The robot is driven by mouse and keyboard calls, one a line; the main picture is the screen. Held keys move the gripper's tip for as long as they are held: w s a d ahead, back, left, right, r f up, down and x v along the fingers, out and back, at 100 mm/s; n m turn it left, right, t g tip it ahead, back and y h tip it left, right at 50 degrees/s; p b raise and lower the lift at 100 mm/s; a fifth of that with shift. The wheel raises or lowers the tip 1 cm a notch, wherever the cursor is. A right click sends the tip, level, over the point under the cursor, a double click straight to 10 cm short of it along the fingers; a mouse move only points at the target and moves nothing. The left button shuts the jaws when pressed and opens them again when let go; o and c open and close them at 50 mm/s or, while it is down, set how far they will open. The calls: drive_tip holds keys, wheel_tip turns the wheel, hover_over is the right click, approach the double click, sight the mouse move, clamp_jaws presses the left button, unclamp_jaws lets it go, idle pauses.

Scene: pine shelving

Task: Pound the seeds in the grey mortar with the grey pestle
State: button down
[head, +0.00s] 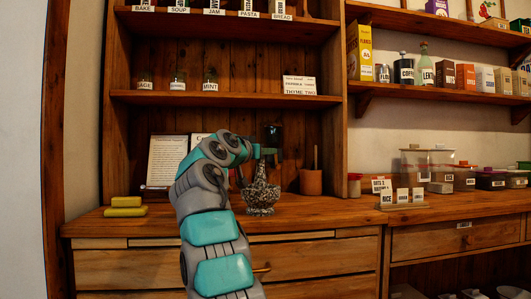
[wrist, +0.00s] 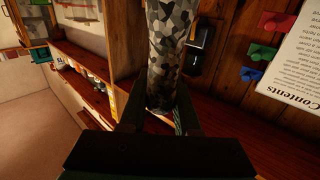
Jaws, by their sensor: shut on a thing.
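The grey speckled mortar (head: 261,198) stands on the wooden counter. My gripper (head: 268,153) is above it, shut on the grey pestle (head: 260,172). The pestle is speckled like the mortar and points down at the mortar's mouth in the head view. In the wrist view, the pestle (wrist: 170,45) runs between the two dark fingers of my gripper (wrist: 160,118). The seeds are hidden, and I cannot tell whether the pestle touches them.
A brown utensil pot (head: 311,181) stands on the counter (head: 340,210) right of the mortar. Two yellow blocks (head: 125,207) lie at the left. A printed sheet (head: 167,160) leans behind my arm.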

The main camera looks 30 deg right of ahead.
drive_tip(key=shift+r+p, duration=0.5)
drive_tip(key=shift+p, duration=0.15)
idle(0.5)
drive_tip(key=shift+f, duration=0.15)
idle(1.5)
idle(1.6)
